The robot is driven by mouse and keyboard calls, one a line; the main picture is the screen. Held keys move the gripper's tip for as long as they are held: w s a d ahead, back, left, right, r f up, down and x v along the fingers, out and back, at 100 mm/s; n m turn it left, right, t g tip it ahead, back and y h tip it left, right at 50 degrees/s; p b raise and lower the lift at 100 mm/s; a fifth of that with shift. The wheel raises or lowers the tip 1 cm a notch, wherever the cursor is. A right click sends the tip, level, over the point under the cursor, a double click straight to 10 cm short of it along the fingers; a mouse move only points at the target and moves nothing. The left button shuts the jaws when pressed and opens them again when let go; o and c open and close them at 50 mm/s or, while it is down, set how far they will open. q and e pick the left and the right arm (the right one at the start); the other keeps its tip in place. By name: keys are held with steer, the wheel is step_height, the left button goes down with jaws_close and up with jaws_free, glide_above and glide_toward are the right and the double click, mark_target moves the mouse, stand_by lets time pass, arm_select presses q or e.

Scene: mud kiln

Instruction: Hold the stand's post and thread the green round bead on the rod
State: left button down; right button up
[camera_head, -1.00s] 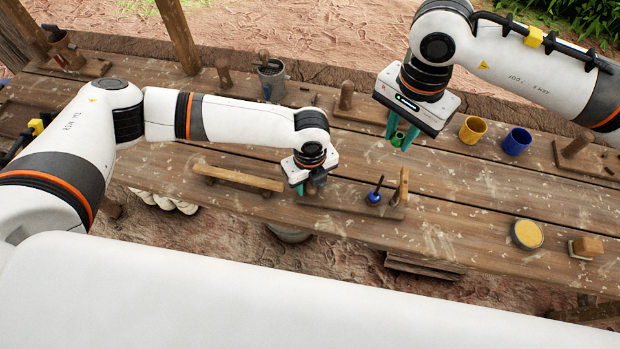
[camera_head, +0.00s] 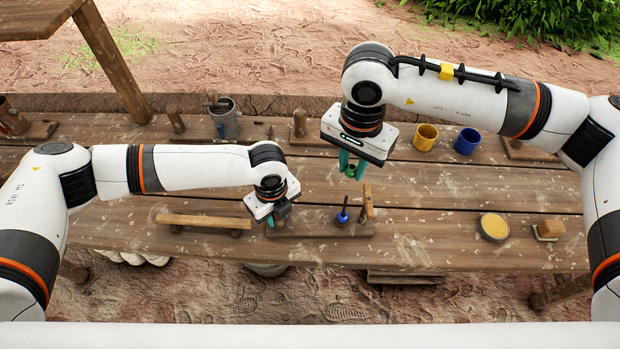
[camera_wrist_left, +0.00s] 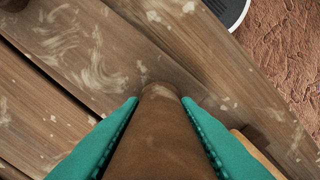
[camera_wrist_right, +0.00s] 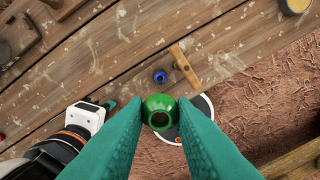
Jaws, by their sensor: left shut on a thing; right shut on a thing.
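The stand is a low wooden base (camera_head: 315,233) with a dark upright rod (camera_head: 345,203), a blue bead (camera_head: 342,216) low on the rod, and a wooden upright (camera_head: 368,203) at its right end. My left gripper (camera_head: 277,219) is shut on the stand's brown post (camera_wrist_left: 158,135), which fills the space between the teal fingers in the left wrist view. My right gripper (camera_head: 350,168) is shut on the green round bead (camera_wrist_right: 159,111) and holds it above the table, near the rod and slightly farther back. The bead's hole shows in the right wrist view.
A wooden bar (camera_head: 203,221) lies left of the stand. A yellow cup (camera_head: 425,138) and a blue cup (camera_head: 467,141) stand at the back right. A round yellow-topped tin (camera_head: 493,227) and a wooden block (camera_head: 549,229) sit at right. The table between stand and tin is clear.

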steer(key=shift+f, duration=1.2)
steer(key=shift+f, duration=0.1)
steer(key=shift+f, duration=2)
steer(key=shift+f, duration=1.35)
steer(key=o, duration=1)
steer(key=shift+o, duration=0.2)
steer(key=shift+r, duration=0.1)
steer(key=shift+r, duration=2.9)
